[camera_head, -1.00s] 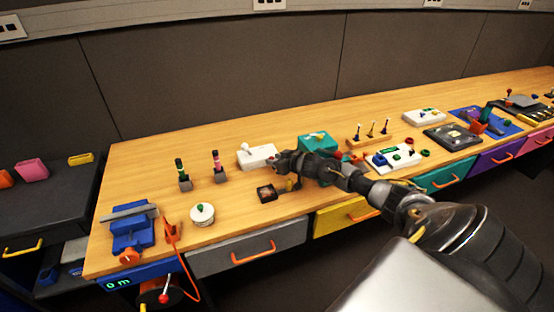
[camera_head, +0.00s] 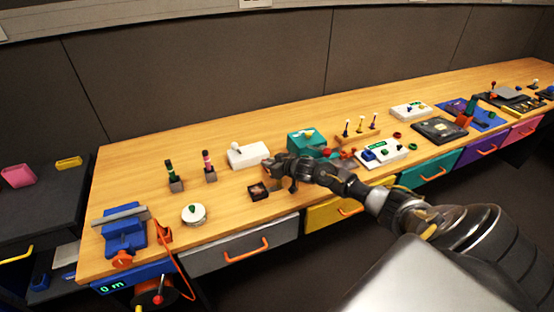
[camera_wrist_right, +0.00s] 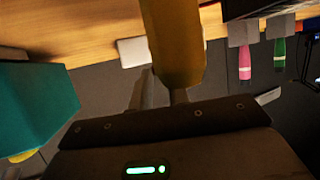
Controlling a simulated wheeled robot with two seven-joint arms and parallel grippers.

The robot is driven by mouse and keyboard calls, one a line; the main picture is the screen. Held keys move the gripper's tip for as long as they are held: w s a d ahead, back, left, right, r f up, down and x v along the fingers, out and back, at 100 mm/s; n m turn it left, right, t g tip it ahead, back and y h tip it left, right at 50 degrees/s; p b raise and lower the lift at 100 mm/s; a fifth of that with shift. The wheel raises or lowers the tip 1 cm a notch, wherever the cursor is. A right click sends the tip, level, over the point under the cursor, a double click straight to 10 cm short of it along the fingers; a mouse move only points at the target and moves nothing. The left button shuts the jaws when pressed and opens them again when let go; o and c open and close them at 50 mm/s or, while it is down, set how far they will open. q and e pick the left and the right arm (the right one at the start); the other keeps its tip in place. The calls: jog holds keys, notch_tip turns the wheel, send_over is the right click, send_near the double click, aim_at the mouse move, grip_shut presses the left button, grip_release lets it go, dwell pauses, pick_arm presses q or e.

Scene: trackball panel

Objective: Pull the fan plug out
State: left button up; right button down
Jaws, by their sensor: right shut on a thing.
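My right gripper (camera_head: 281,172) reaches in from the right over the front middle of the bench. In the right wrist view it is shut on a yellow, rounded piece (camera_wrist_right: 172,42), which looks like the fan plug and fills the upper middle. The fan looks to be the small dark square box (camera_head: 258,191) on the bench, just left of and in front of the gripper. Whether the plug still touches a socket is hidden by the gripper and hand. My left gripper is not in view.
A white box (camera_head: 248,155) stands behind the gripper and a teal box (camera_head: 305,140) stands behind right. Two upright handles, green (camera_head: 171,172) and pink (camera_head: 207,164), stand to the left. A white round knob (camera_head: 194,214) sits front left. Bare wood lies between them.

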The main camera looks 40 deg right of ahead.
jog(key=c, duration=1.3)
grip_release()
jog(key=shift+a+f, duration=0.1)
jog(key=shift+a, duration=0.1)
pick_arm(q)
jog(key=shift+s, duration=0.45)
pick_arm(e)
jog(key=shift+d, duration=0.1)
jog(key=shift+s, duration=0.15)
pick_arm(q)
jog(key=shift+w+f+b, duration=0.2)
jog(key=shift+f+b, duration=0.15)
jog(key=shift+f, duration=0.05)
pick_arm(e)
jog(key=v, duration=1)
jog(key=shift+s+d+r, duration=0.1)
jog(key=shift+s+r, duration=0.1)
jog(key=shift+r, duration=0.05)
jog(key=shift+f, duration=0.1)
